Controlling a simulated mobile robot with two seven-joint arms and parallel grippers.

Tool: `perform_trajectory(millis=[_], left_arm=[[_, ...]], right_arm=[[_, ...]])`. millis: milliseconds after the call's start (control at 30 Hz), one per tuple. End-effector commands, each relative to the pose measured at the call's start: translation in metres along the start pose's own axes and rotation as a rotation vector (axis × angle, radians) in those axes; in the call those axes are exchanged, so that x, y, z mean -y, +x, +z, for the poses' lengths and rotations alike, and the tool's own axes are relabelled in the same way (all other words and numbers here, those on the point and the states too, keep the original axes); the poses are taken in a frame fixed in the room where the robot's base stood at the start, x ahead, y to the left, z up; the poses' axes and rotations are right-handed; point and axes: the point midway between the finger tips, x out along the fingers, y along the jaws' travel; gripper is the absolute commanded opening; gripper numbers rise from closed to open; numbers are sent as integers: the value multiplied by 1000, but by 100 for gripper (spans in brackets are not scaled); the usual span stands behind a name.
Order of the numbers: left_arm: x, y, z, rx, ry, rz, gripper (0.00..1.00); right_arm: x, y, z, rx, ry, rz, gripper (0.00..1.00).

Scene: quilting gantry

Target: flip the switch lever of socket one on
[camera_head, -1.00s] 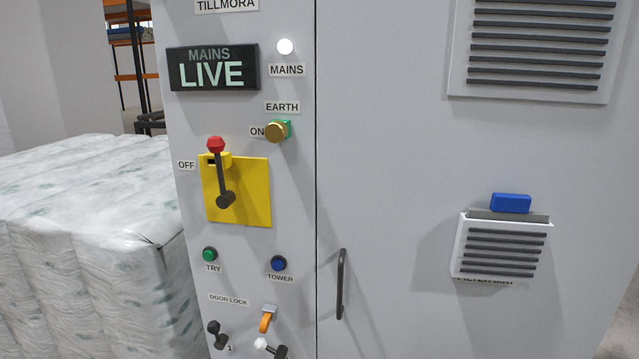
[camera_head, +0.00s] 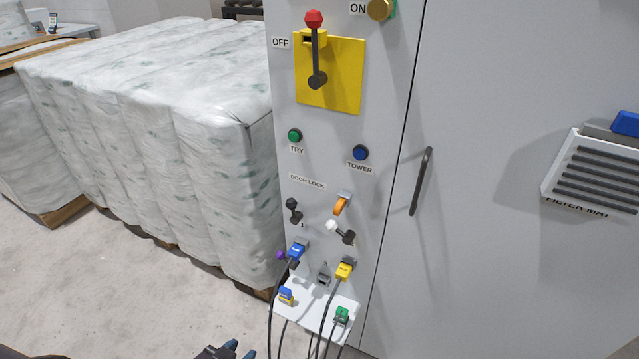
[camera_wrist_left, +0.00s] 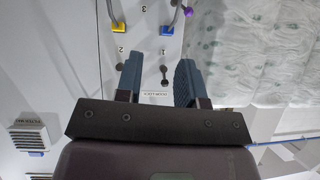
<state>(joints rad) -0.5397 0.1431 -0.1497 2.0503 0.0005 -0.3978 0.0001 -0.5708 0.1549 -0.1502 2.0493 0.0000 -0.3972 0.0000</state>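The black-knobbed switch lever of socket one (camera_head: 293,210) is on the grey cabinet front, below the door lock label. Its knob points up, slightly left of its pivot. A blue plug (camera_head: 297,249) sits below it. In the left wrist view, which is upside down, lever one (camera_wrist_left: 164,73) appears between the finger lines, near the printed 1. My left gripper (camera_head: 238,351) shows only its fingertips at the bottom edge of the head view, left of and below the lever. In the wrist view my left gripper (camera_wrist_left: 158,80) is open and empty. My right gripper is not in view.
A white-knobbed lever (camera_head: 341,233) and yellow plug (camera_head: 345,270) are right of lever one. Cables hang past a white shelf (camera_head: 315,308) carrying loose plugs. An orange door lock handle (camera_head: 341,205) is above. A wrapped pallet stack (camera_head: 170,130) stands left; floor in front is clear.

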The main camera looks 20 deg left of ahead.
Motion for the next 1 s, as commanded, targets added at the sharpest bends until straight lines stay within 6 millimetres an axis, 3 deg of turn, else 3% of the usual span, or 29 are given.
perform_trajectory(millis=[300, 600, 767, 1000], left_arm=[[10, 84, -102, -219, -11, -54, 36], [30, 139, -177, -430, -107, -128, 36], [40, 154, -188, -515, -186, -143, 36], [42, 152, -186, -580, -264, -107, 36]], right_arm=[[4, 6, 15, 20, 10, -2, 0], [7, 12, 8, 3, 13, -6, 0], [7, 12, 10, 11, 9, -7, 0], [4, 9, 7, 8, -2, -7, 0]])
